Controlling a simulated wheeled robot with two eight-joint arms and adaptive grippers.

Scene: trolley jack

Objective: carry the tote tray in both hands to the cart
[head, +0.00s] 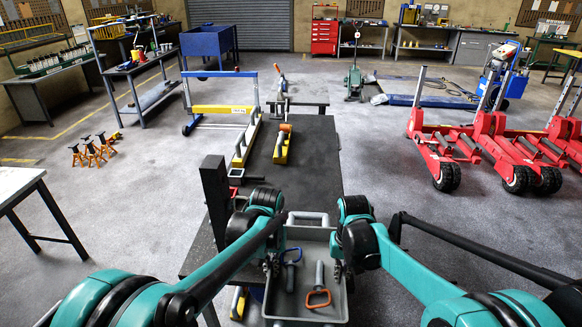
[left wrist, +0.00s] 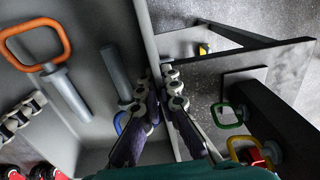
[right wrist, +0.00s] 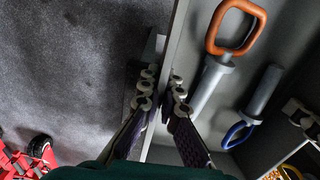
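The grey tote tray (head: 315,235) is at the near end of the dark bench in the head view. It holds a blue-handled pin (head: 291,262) and an orange-handled pin (head: 318,292). My left gripper (left wrist: 164,85) has one finger on each side of the tray's left wall and is closed on it. My right gripper (right wrist: 163,85) is closed the same way on the tray's right wall. I cannot tell whether the tray rests on anything. A blue open-topped cart (head: 208,43) stands at the back left; I cannot tell whether it is the task's cart.
The dark bench (head: 315,150) carries a yellow tool (head: 282,145) beyond the tray. Red trolley jacks (head: 440,150) stand at right. A blue-and-yellow frame (head: 222,109) and orange stands (head: 95,150) are at left. Floor is open on both sides of the bench.

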